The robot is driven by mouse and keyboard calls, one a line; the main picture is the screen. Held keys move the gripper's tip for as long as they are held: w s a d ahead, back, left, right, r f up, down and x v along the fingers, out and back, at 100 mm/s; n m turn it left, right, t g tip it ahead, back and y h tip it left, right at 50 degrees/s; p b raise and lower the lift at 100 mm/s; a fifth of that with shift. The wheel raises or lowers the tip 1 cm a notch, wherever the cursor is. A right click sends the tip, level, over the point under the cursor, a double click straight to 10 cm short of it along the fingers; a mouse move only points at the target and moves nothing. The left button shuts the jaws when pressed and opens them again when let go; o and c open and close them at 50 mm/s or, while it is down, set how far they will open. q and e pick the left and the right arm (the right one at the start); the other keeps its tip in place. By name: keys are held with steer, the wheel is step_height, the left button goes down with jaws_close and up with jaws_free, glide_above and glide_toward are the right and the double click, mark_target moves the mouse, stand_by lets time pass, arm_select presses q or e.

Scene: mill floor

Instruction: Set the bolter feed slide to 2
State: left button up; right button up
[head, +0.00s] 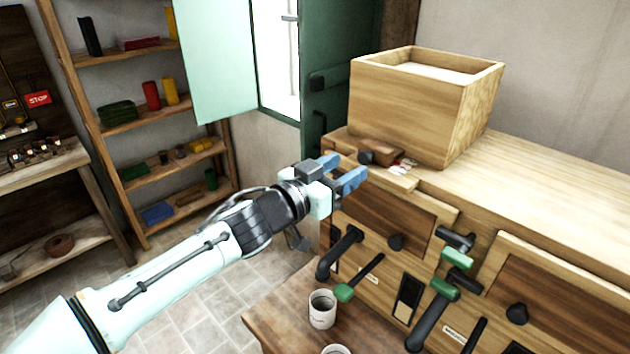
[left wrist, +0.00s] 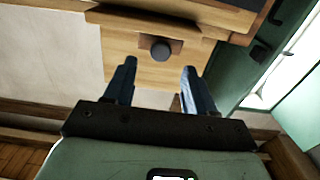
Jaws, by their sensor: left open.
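A small reddish-brown slide block (head: 392,153) with a dark round knob (head: 366,157) sits on top of the wooden cabinet, at the foot of the hopper box (head: 405,105). I take it for the feed slide. Small white and red marks (head: 405,166) lie beside it, too small to read. My left gripper (head: 347,169) is open, its blue fingers just in front of the knob. In the left wrist view the knob (left wrist: 160,50) shows beyond and between the spread fingers (left wrist: 159,67), apparently not gripped. My right gripper is not in view.
The cabinet front has dark levers and green-handled cranks (head: 445,289) below. A white cup (head: 322,309) stands on the lower ledge (head: 283,310). A green shutter (head: 335,70) and window are behind. Shelves (head: 150,125) stand at left.

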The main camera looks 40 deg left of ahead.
arm_select(q)
steer(key=s+p, duration=0.2)
steer(key=s, duration=0.6)
steer(key=shift+a+p, duration=0.3)
steer(key=shift+a, duration=0.05)
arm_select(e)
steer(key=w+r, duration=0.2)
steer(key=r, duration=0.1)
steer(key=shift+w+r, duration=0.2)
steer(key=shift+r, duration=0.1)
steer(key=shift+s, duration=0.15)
